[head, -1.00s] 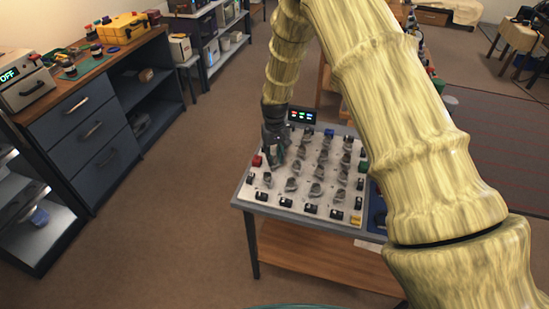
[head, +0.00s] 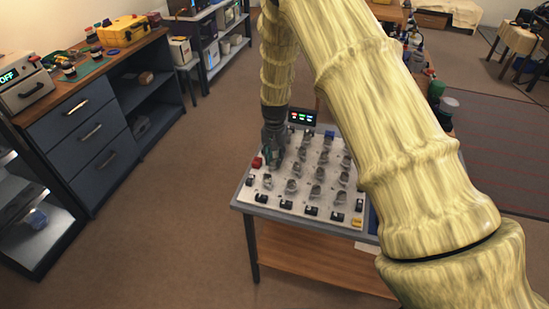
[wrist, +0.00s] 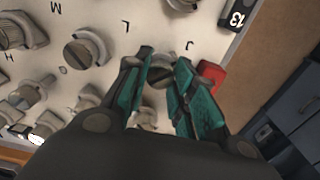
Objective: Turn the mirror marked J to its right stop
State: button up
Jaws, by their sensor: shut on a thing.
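The mirror marked J (wrist: 160,74) is a round grey knob-like mount on the white board (wrist: 150,15), in the wrist view under the letter J. My gripper (wrist: 162,88) has its two teal-padded fingers on either side of this mount and is shut on it. The fingers hide part of the mount, so its exact angle is hard to read. In the head view my gripper (head: 272,158) reaches down onto the board's left part, and the mount there is hidden behind it.
Mirror mounts L (wrist: 85,50) and H (wrist: 18,32) stand close by on the board. A red block (wrist: 210,75) sits right beside my fingers. A small display (head: 302,117) stands at the back.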

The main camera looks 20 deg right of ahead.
aim_at(274, 159)
jog(key=shift+r, duration=0.1)
dwell(0.3)
jog(key=o, duration=1.1)
jog(key=shift+c, duration=0.2)
notch_tip(274, 159, up, 12)
